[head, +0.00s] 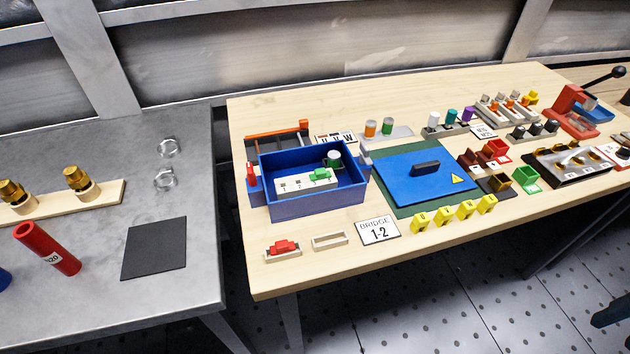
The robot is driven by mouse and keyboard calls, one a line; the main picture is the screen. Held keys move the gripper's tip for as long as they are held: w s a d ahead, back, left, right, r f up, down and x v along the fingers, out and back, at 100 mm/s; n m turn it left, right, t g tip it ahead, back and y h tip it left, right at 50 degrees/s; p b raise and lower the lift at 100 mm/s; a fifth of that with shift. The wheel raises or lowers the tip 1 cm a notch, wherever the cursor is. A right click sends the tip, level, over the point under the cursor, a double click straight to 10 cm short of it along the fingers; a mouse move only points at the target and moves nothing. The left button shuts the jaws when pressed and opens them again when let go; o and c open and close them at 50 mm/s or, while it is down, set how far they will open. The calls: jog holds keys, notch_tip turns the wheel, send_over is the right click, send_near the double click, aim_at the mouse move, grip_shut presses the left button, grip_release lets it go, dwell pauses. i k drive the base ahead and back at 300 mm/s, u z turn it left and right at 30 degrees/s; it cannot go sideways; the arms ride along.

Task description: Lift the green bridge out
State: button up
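The green bridge (320,175) is a small green piece. It sits on a white terminal strip (292,184) with printed numbers, inside an open blue box (318,205) on the wooden table. A white and green round part (334,158) stands behind it in the box. A red piece of similar shape (283,246) sits in a small tray in front of the box. A card reading "BRIDGE 1-2" (379,230) lies to the right of an empty tray (330,240). My gripper is not in view.
A blue lid (424,177) with a black handle lies on a green mat right of the box. Several yellow tags (442,216) stand along the front. Box walls surround the strip. A grey metal bench (190,210) is at left, with a gap between it and the table.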

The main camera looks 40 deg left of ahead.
aim_at(320, 175)
jog(key=u, duration=5.7)
jog(key=k, duration=1.4)
jog(key=z, duration=1.65)
jog(key=i, duration=0.4)
jog(key=z, duration=0.05)
